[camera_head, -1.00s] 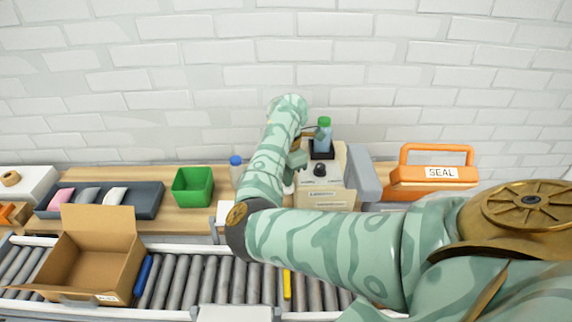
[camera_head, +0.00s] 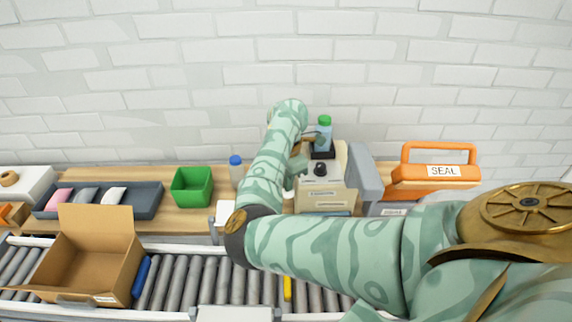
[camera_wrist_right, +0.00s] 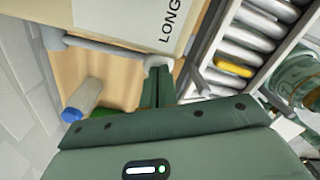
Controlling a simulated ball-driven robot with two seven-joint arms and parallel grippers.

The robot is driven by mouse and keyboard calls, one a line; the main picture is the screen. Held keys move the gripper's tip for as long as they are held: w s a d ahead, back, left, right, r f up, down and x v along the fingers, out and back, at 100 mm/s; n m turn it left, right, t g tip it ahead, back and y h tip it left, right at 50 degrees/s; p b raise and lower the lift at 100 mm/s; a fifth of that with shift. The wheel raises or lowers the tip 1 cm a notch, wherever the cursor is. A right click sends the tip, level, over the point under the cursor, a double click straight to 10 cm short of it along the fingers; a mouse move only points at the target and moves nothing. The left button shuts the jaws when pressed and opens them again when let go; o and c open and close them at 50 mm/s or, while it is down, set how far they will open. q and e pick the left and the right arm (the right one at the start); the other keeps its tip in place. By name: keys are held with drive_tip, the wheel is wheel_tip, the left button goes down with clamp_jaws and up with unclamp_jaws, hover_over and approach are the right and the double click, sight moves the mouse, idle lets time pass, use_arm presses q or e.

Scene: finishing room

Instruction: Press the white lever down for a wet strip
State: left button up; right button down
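The beige tape machine (camera_head: 338,185) stands on the bench with a black knob and a green-capped bottle (camera_head: 324,135) on top. Its side, with the letters LONG, fills the top of the right wrist view (camera_wrist_right: 120,15). The white lever shows there as a grey bar ending in a round white knob (camera_wrist_right: 159,62). My right gripper (camera_wrist_right: 160,72) has its fingers together, with the tips at the knob; I cannot tell whether they touch it. In the head view my right gripper (camera_head: 299,166) is beside the machine's left side, partly hidden by my forearm. My left gripper is out of view.
A blue-capped bottle (camera_head: 236,172) and a green bin (camera_head: 192,187) stand left of the machine. An orange SEAL case (camera_head: 430,185) is to the right. An open carton (camera_head: 95,250) sits on the roller conveyor (camera_head: 190,283) in front. A dark tray (camera_head: 145,200) holds several items.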

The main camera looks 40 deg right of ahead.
drive_tip(key=shift+f, duration=0.35)
drive_tip(key=shift+s+f+b, duration=0.1)
drive_tip(key=shift+f+b, duration=0.3)
drive_tip(key=shift+b, duration=0.05)
drive_tip(key=shift+a+f, duration=0.1)
drive_tip(key=shift+f, duration=0.05)
idle(0.4)
drive_tip(key=shift+f+b, duration=0.3)
drive_tip(key=shift+b, duration=0.05)
drive_tip(key=shift+r, duration=0.2)
wheel_tip(320, 180, up, 10)
drive_tip(key=w+d+p, duration=0.1)
drive_tip(key=p, duration=0.5)
drive_tip(key=shift+w+d, duration=0.25)
drive_tip(key=shift+w, duration=0.15)
drive_tip(key=shift+f, duration=0.2)
